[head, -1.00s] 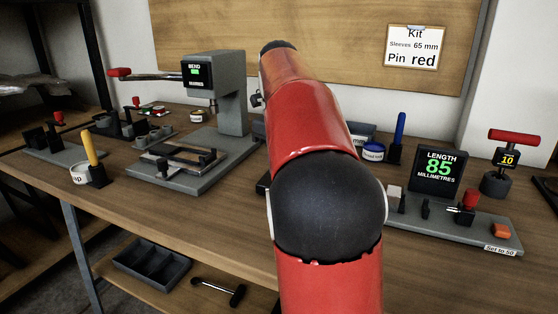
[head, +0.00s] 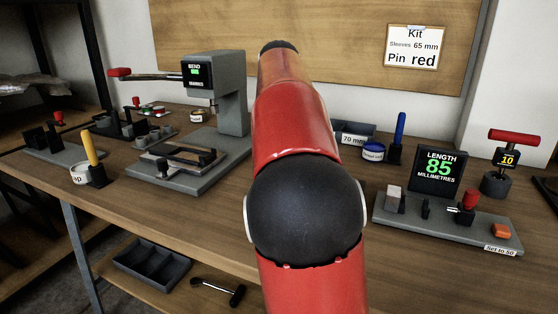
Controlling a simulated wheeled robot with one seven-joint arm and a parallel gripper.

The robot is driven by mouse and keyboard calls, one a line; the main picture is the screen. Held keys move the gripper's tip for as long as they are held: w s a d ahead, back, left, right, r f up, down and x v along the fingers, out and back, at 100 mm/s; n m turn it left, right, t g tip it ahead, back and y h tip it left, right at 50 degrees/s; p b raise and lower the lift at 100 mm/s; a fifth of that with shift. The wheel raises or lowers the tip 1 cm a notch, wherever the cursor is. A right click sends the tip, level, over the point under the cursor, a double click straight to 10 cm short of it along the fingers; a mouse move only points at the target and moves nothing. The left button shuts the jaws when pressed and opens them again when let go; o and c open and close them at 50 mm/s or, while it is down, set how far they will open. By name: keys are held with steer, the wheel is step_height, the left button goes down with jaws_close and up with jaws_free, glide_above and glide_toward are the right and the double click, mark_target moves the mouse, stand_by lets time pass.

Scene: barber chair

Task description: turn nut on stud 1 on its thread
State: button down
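My red arm (head: 296,140) rises through the middle of the head view. My gripper is not in view. A grey press (head: 226,105) with a screen reading BEND stands left of my arm. On its base plate (head: 200,180) lies a dark bar (head: 185,156) with small dark knobs, one near the front left (head: 163,166) and one near the right end (head: 212,154). These may be nuts on studs, but they are too small to tell, and I see no stud number. Whether my gripper touches any of them is hidden.
A length gauge reading 85 (head: 437,172) stands on a grey base (head: 450,225) at right. A red-handled tool (head: 515,136), a blue handle (head: 400,126), a yellow handle (head: 90,148) and a bin labelled 70 mm (head: 353,139) share the bench.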

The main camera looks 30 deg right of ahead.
stand_by(0.5)
steer(key=c, duration=1.3)
jaws_free()
steer(key=shift+c, duration=0.2)
step_height(320, 180, up, 8)
steer(key=shift+f, duration=0.1)
